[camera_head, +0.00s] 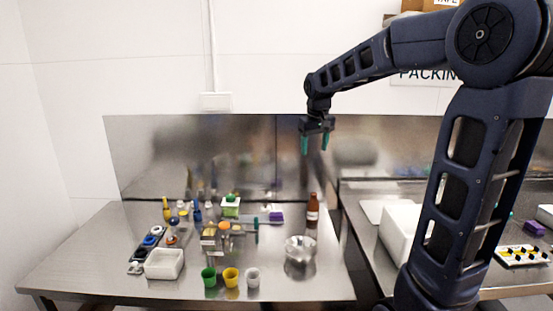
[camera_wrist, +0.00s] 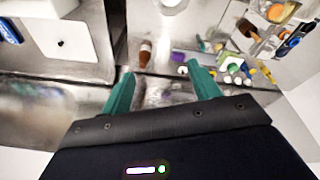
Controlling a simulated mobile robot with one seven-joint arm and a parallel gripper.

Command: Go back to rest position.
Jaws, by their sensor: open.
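My gripper (camera_head: 315,143) hangs in the air above the back edge of the left steel table, in front of the steel backsplash, with its green fingers pointing down. It is open and empty. In the wrist view its two green fingers (camera_wrist: 161,92) are spread apart with nothing between them. A brown bottle (camera_head: 312,211) stands on the table below the gripper; it also shows in the wrist view (camera_wrist: 145,54), apart from the fingers.
The left table (camera_head: 110,276) holds a metal bowl (camera_head: 300,250), green (camera_head: 209,277), yellow (camera_head: 231,277) and white (camera_head: 253,277) cups, a white bin (camera_head: 164,264) and several small items. A second table at right carries a white box (camera_head: 399,232).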

